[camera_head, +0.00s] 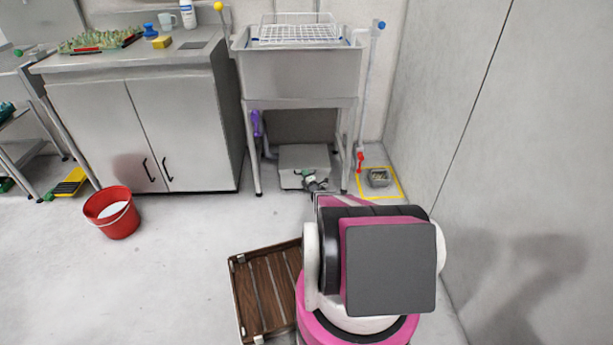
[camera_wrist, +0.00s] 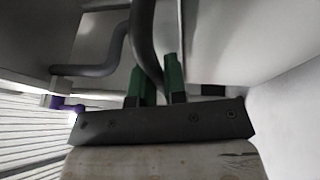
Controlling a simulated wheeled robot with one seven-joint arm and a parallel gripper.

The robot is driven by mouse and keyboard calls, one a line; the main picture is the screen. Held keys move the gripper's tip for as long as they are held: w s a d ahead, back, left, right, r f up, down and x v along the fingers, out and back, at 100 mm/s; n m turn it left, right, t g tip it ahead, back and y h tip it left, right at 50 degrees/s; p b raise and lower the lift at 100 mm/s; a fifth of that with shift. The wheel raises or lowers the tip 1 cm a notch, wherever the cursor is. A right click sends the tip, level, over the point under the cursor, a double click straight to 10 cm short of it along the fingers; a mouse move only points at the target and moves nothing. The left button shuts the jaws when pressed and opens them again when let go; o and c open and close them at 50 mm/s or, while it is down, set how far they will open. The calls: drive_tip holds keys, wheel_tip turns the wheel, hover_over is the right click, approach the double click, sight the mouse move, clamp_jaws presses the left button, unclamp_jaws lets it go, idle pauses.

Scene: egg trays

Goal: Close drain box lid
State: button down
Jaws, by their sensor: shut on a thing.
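The drain box (camera_head: 290,180) is a grey box on the floor under the sink. Its flat grey lid (camera_head: 302,157) shows above the front edge; I cannot tell its exact tilt. My gripper (camera_head: 313,181) reaches in at the box's front and hides part of it. In the wrist view my gripper (camera_wrist: 155,80) shows two green fingers a little apart, with a grey drain pipe (camera_wrist: 144,40) between them in the picture. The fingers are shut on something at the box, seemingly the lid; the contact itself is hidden.
The sink (camera_head: 300,75) stands over the box, its legs on both sides. A red valve (camera_head: 360,160) and yellow floor marking (camera_head: 395,178) lie to the right. A red bucket (camera_head: 118,222), a cabinet (camera_head: 150,130) and a slatted wooden crate (camera_head: 238,290) stand left. The floor between is clear.

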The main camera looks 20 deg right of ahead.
drive_tip(key=shift+f, duration=0.45)
drive_tip(key=c, duration=1.5)
unclamp_jaws()
drive_tip(key=shift+o, duration=0.2)
drive_tip(key=shift+r, duration=0.15)
drive_tip(key=shift+r, duration=0.25)
drive_tip(key=s+a+r, duration=0.3)
drive_tip(key=a+r, duration=0.7)
drive_tip(key=a, duration=0.1)
drive_tip(key=shift+s+r, duration=0.2)
drive_tip(key=shift+a, duration=0.1)
